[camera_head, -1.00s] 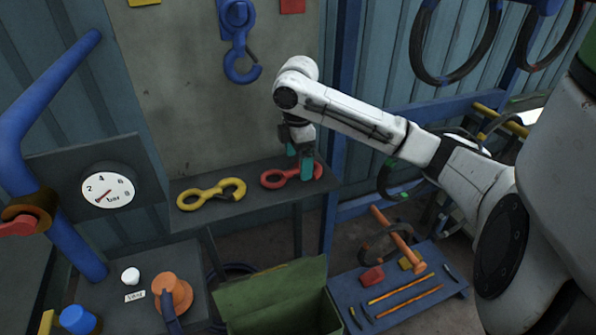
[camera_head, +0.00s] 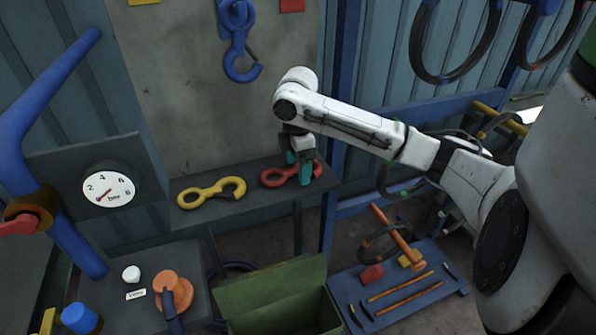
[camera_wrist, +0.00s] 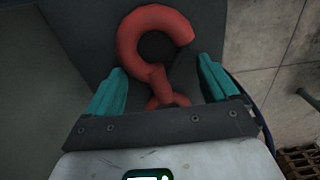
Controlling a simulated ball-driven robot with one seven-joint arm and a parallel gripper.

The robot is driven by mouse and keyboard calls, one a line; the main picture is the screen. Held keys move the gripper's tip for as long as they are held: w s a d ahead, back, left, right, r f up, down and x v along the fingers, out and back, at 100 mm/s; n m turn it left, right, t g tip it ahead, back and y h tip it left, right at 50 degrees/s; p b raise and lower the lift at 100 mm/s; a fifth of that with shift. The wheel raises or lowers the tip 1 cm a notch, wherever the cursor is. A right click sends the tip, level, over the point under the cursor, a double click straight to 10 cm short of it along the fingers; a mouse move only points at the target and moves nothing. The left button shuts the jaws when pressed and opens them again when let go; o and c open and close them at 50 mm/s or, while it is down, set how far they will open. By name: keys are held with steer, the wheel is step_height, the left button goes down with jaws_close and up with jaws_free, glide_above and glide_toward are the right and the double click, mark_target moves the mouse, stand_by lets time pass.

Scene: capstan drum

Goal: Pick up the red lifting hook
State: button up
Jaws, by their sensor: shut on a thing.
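The red lifting hook (camera_head: 273,179) is at the right end of the grey shelf (camera_head: 245,201). My gripper (camera_head: 299,170) points down at the hook's right part, with teal fingers on either side of it. In the wrist view, my gripper (camera_wrist: 161,74) has the red hook (camera_wrist: 128,40) between its fingers, its narrow neck near the middle and its large curved end ahead. I cannot tell whether the hook is clear of the shelf.
A yellow hook (camera_head: 200,196) lies on the shelf to the left. A blue hook (camera_head: 240,62) hangs on the wall panel above. A green open box (camera_head: 270,292) and a blue bench with tools (camera_head: 440,300) stand below. A pressure gauge (camera_head: 109,189) is at the left.

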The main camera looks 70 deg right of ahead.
steer(key=c, duration=0.4)
steer(key=shift+r, duration=0.1)
steer(key=shift+r, duration=0.45)
steer(key=s+r, duration=0.4)
steer(key=s+a+r+b, duration=0.1)
steer(key=s+r, duration=0.3)
steer(key=s, duration=0.1)
steer(key=s+r, duration=0.4)
steer(key=s, duration=0.1)
steer(key=shift+a+b, duration=0.15)
steer(key=shift+b, duration=0.2)
